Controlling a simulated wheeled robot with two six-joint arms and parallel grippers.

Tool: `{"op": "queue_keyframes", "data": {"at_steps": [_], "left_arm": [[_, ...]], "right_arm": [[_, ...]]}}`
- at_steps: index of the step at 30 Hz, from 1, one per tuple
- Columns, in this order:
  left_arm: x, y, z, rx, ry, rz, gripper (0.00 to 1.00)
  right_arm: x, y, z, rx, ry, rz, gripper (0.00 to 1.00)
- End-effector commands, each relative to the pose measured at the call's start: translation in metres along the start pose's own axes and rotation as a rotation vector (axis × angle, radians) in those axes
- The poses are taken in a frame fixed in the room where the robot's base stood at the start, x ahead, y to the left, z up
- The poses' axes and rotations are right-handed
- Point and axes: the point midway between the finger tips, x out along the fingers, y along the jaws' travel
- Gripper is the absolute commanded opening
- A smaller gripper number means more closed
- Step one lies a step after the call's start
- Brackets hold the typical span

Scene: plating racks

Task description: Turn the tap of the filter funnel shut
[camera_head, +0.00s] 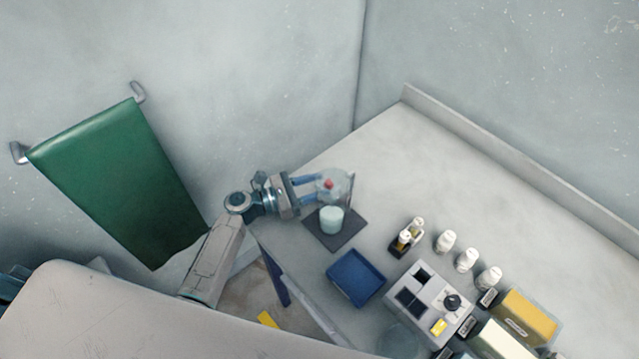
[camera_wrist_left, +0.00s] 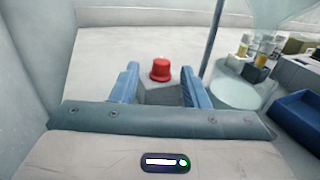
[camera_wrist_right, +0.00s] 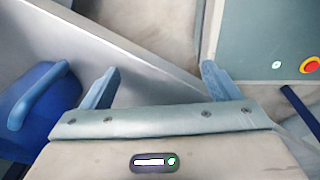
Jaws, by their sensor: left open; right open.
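The filter funnel (camera_head: 343,181) is a clear vessel on a stand with a dark base plate (camera_head: 348,238), near the table's left end. Its red tap (camera_head: 328,184) also shows in the left wrist view (camera_wrist_left: 160,69) as a red knob above a grey block. A pale beaker (camera_head: 331,220) stands on the plate below. My left gripper (camera_head: 310,187) is open, its blue fingers pointing at the tap. In its wrist view the knob shows in the gap between the fingers; I cannot tell whether they touch it. My right gripper (camera_wrist_right: 160,78) is open and empty, outside the head view.
A thin stand rod (camera_wrist_left: 213,40) rises right of the left gripper. A blue tray (camera_head: 356,277), small bottles (camera_head: 405,239), white jars (camera_head: 446,241) and a grey unit with wells (camera_head: 428,303) stand to the right. The table behind the funnel is clear.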

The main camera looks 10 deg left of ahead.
Motion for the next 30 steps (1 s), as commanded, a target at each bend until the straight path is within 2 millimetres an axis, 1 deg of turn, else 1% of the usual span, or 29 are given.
{"op": "queue_keyframes", "data": {"at_steps": [1, 4, 13, 14, 15, 17, 18, 19, 20, 25, 30], "left_arm": [[0.0056, 0.0003, 0.0004, 0.001, -0.002, 0.0, 0.41], [0.0118, 0.0, 0.0004, 0.001, -0.001, 0.0, 0.41], [0.0137, 0.0, 0.0002, 0.0, 0.0, 0.0, 0.41], [0.0137, 0.0, 0.0002, 0.0, 0.0, 0.0, 0.37], [0.0137, 0.0, 0.0002, 0.0, 0.0, 0.0, 0.29], [0.0136, 0.0, 0.0002, 0.0, 0.0, 0.0, 0.18], [0.0136, 0.0001, 0.0002, 0.0, 0.0, 0.0, 0.1], [0.0136, 0.0001, 0.0002, 0.0, 0.0, 0.0, 0.04], [0.0135, 0.0001, 0.0002, 0.0, 0.0, 0.0, 0.0], [0.0139, -0.0011, 0.0011, 0.0, -0.001, 0.016, 0.0], [0.0145, -0.005, 0.0022, -0.003, -0.002, 0.13, 0.0]], "right_arm": [[0.0006, -0.0001, -0.0022, 0.0, 0.003, 0.0, 0.83], [0.0008, -0.0002, -0.0037, 0.0, 0.005, 0.0, 0.83], [0.0008, -0.0016, -0.0026, 0.001, 0.004, -0.002, 0.83], [0.0008, -0.0019, -0.0025, 0.001, 0.004, -0.002, 0.83], [0.0008, -0.0024, -0.0025, 0.001, 0.004, -0.002, 0.83], [0.0008, -0.0032, -0.0023, 0.002, 0.003, -0.003, 0.83], [0.0008, -0.0037, -0.0023, 0.002, 0.003, -0.004, 0.83], [0.0008, -0.0041, -0.0022, 0.002, 0.003, -0.004, 0.83], [0.0008, -0.0043, -0.0021, 0.002, 0.003, -0.004, 0.83], [-0.0011, -0.0043, -0.0016, 0.002, 0.002, -0.005, 0.83], [-0.0085, -0.0036, -0.002, 0.002, 0.001, -0.004, 0.83]]}}
